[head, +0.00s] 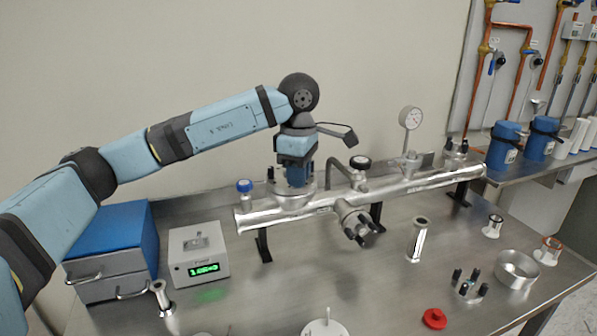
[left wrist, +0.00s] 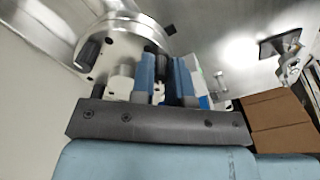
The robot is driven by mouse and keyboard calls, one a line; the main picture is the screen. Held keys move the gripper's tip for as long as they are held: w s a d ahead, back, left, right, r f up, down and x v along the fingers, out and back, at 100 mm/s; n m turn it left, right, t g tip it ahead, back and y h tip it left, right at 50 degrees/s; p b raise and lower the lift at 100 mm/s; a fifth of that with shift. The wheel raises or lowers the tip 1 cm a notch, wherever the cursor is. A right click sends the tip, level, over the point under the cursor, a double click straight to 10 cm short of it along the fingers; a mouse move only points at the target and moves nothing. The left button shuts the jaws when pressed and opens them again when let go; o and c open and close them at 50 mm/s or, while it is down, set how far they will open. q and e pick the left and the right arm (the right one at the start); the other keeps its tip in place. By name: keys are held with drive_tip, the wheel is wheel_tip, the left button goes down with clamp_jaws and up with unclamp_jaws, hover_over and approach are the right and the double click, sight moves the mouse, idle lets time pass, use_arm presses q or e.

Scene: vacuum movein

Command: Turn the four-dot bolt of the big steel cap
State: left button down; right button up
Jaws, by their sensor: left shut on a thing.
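The big steel cap (head: 283,201) sits on top of the horizontal steel pipe in the head view, partly hidden by my left gripper (head: 298,181). My left gripper (left wrist: 166,72) points down over the cap. Its blue fingers are shut on a dark bolt at the cap's rim, mostly hidden between them. I cannot read any dots on the bolts. My right gripper is not in view.
The pipe (head: 335,199) carries a blue-topped valve (head: 245,187), a black knob (head: 360,162) and a gauge (head: 411,118). A grey box with green display (head: 199,256) and a blue-lidded case (head: 112,237) stand left. Loose steel fittings and a red cap (head: 434,318) lie right.

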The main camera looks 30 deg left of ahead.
use_arm(q)
drive_tip(key=m, duration=1.1)
drive_tip(key=shift+m, duration=0.4)
idle(0.3)
drive_tip(key=c, duration=1.1)
unclamp_jaws()
wheel_tip(320, 180, up, 14)
drive_tip(key=p, duration=0.2)
drive_tip(key=shift+p, duration=0.4)
drive_tip(key=shift+f, duration=0.1)
